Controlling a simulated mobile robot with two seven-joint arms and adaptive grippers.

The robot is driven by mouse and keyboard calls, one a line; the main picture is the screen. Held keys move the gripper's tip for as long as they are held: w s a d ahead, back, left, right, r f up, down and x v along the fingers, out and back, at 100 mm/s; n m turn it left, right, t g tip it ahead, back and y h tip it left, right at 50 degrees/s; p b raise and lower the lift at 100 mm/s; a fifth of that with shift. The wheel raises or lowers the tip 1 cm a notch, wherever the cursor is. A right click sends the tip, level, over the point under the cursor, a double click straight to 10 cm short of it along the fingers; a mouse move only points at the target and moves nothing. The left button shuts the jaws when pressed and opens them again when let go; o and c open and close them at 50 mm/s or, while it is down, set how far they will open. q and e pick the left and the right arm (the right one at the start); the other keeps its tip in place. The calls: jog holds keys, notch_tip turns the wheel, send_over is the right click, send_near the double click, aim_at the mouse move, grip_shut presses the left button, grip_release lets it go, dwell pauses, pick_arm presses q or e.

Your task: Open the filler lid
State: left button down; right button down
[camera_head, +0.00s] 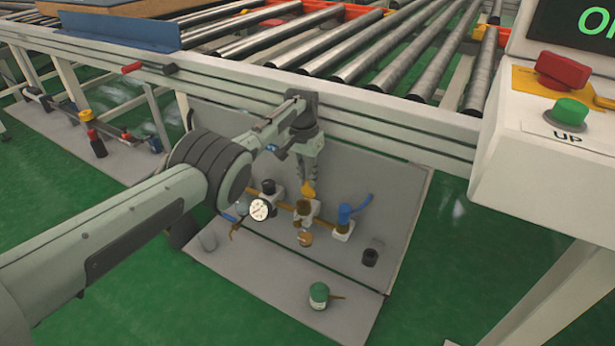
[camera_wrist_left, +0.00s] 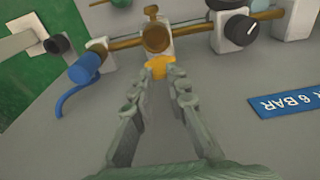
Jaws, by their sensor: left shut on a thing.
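A small orange-yellow piece, which looks like the filler lid (camera_head: 308,190), sits at the tips of my left gripper (camera_head: 307,182), just above a brass fitting (camera_head: 303,208) on the pipe. The left wrist view shows the lid (camera_wrist_left: 159,66) between the two fingertips of the left gripper (camera_wrist_left: 160,74), below the round brass fitting (camera_wrist_left: 156,38). My left gripper is shut on the lid. The fingertips cover part of it, and I cannot tell how far it is tilted. My right gripper is not in view.
A white gauge (camera_head: 259,209) stands left of the fitting, and a blue-handled valve (camera_head: 346,214) stands right. A green can (camera_head: 319,295) and a black cup (camera_head: 370,257) are on the grey panel. The roller conveyor (camera_head: 310,85) runs behind, with a control box (camera_head: 530,160) at right.

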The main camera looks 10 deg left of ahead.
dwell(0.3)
pick_arm(q)
jog(key=c, duration=1.5)
grip_release()
jog(key=shift+f, duration=0.1)
jog(key=r, duration=0.8)
jog(key=s+r, duration=0.1)
jog(key=r, duration=0.3)
jog(key=shift+a, duration=0.15)
